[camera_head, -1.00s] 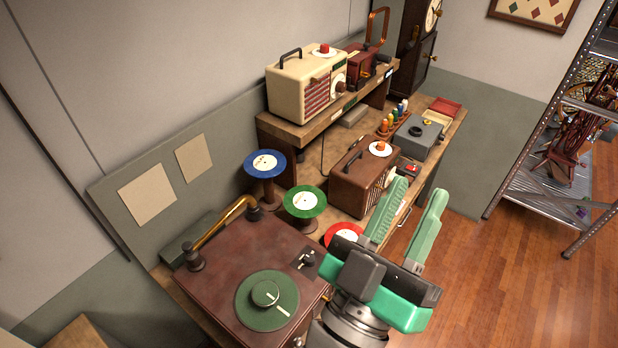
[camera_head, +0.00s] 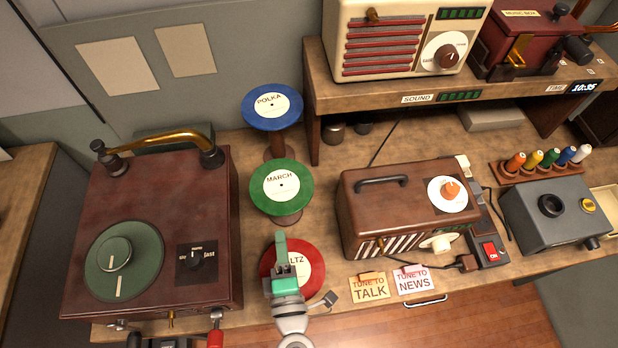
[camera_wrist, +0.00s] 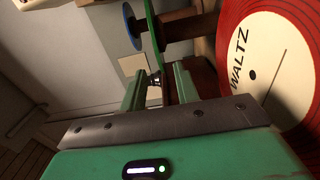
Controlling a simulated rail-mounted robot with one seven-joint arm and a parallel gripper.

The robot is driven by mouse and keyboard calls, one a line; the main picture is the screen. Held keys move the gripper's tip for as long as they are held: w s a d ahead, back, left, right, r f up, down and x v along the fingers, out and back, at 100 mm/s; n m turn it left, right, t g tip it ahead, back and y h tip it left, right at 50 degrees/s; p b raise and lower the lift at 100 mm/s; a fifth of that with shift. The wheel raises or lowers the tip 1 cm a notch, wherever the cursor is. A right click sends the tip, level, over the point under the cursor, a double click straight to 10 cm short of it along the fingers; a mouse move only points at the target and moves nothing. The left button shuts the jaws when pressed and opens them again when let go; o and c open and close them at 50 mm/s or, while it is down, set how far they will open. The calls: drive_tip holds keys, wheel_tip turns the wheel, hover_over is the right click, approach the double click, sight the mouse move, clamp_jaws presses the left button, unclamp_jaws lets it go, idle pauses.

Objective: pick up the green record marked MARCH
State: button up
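The green record marked MARCH (camera_head: 281,190) lies flat on a brown stand, between the blue POLKA record (camera_head: 272,104) behind and the red WALTZ record (camera_head: 309,262) in front. My gripper (camera_head: 280,248) is over the red record, just in front of the green one, and partly hides the red label. In the wrist view the green record (camera_wrist: 152,30) shows edge-on beyond my open, empty fingers (camera_wrist: 159,82). The blue record (camera_wrist: 131,27) is farther off, and the red record (camera_wrist: 230,62) is close on the right. I cannot tell whether a finger touches any record.
A dark red record player (camera_head: 160,220) with a brass arm stands left of the records. A brown radio (camera_head: 400,215) stands to their right. A raised shelf (camera_head: 330,90) with a cream radio (camera_head: 400,40) is at the back right.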

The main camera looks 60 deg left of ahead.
sight(272, 212)
drive_tip(key=shift+s+a, duration=0.25)
drive_tip(key=shift+s, duration=0.05)
drive_tip(key=x, duration=0.2)
drive_tip(key=shift+w+a+r, duration=0.15)
drive_tip(key=shift+a, duration=0.15)
drive_tip(key=x, duration=0.5)
drive_tip(key=shift+s+a, duration=0.15)
drive_tip(key=shift+s, duration=0.2)
clamp_jaws()
